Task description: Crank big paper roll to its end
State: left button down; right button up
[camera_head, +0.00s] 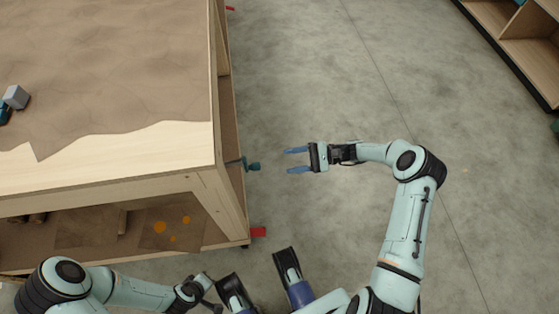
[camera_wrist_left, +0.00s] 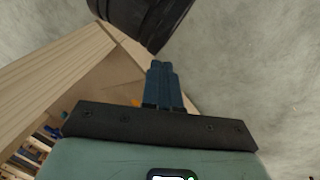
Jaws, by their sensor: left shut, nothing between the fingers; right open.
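Brown paper (camera_head: 110,60) with a torn front edge covers most of the wooden workbench top (camera_head: 150,150). A small teal crank handle (camera_head: 252,165) sticks out from the bench's right side, below the top. The paper roll itself is not clearly visible. My right gripper (camera_head: 287,160) is open and empty. Its blue fingers point left at the crank handle, with a short gap between them. My left gripper (camera_wrist_left: 164,68) is shut and empty in the left wrist view; in the head view its arm is low at the left, in front of the bench.
A lower shelf (camera_head: 90,245) under the bench holds brown sheets with orange spots. A red piece (camera_head: 258,232) sits by the bench's near leg. A wooden shelf unit (camera_head: 510,40) stands at upper right. The floor between is clear.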

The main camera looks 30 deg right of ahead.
pick_arm(q)
jog(key=shift+g+h, duration=0.3)
jog(key=shift+g, duration=0.2)
jog(key=s+r, duration=0.1)
jog(key=s+d+p, duration=0.1)
jog(key=s+r+p, duration=0.1)
jog(key=shift+s+d+r, duration=0.3)
jog(key=shift+d, duration=0.1)
pick_arm(e)
jog(key=w+a+m, duration=0.1)
jog(key=a+m, duration=0.2)
jog(key=w+a+m, duration=0.1)
jog(key=a+m, duration=0.1)
jog(key=a, duration=0.2)
jog(key=a+m, duration=0.3)
jog(key=shift+w+a+f+m, duration=0.1)
jog(key=shift+w+a+m, duration=0.1)
jog(key=shift+w+m, duration=0.15)
jog(key=shift+c, duration=0.4)
jog(key=shift+w, duration=0.1)
grip_shut()
